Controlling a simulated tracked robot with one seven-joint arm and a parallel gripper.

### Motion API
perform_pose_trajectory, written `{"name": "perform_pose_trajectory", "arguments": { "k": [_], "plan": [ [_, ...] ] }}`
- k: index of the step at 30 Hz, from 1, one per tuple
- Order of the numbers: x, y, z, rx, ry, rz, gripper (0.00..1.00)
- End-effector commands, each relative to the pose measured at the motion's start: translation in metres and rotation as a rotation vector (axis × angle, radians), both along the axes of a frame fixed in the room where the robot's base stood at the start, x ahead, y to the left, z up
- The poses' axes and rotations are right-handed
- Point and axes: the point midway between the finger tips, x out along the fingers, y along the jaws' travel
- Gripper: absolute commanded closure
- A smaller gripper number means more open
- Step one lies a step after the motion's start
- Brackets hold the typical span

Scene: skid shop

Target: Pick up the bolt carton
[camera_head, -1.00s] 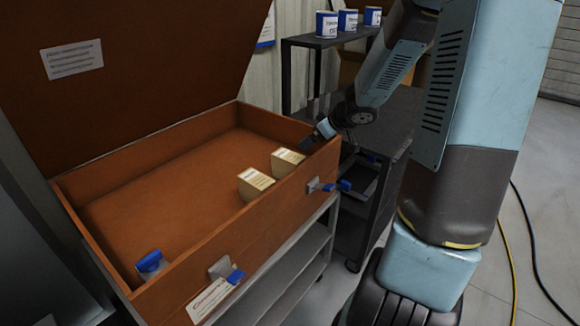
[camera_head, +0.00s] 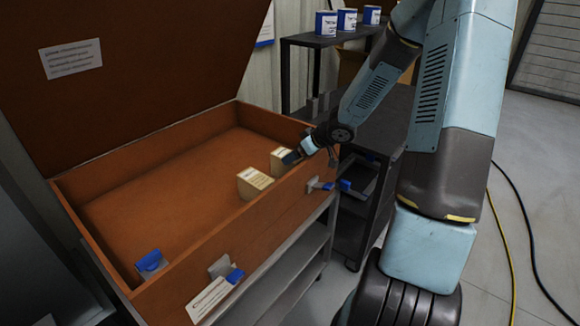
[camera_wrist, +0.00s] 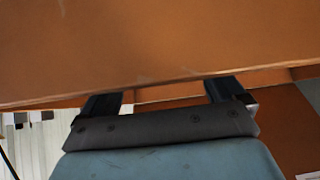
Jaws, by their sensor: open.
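Two small tan cartons with pale tops stand inside the open orange-brown chest (camera_head: 95,205), along its front wall. The nearer carton (camera_head: 254,183) is clear of my arm. The farther carton (camera_head: 281,160) is partly covered by my gripper (camera_head: 292,158), which is at its right side by the chest's front right corner. I cannot tell which one is the bolt carton, or whether the gripper touches the farther one. In the wrist view my gripper's two fingers (camera_wrist: 165,97) are apart with no carton seen between them. An orange-brown chest surface (camera_wrist: 160,45) fills the upper part of that view.
A blue-topped item (camera_head: 151,263) sits in the chest's near left corner. The raised lid (camera_head: 130,85) stands at the back. A dark cart (camera_head: 375,140) is at the right, with several blue and white cans on its shelf. Cables lie on the floor at right.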

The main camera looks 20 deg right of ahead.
Motion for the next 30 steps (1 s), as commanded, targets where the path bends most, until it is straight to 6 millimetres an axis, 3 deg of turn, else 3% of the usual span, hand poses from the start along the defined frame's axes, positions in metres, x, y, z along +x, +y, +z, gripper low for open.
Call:
{"name": "perform_pose_trajectory", "arguments": {
  "k": [18, 30],
  "plan": [
    [0.032, 0.022, -0.035, 0.0, 0.001, -0.001, 0.04],
    [0.035, 0.024, -0.039, -0.001, 0.0, -0.002, 0.06]
  ]
}}
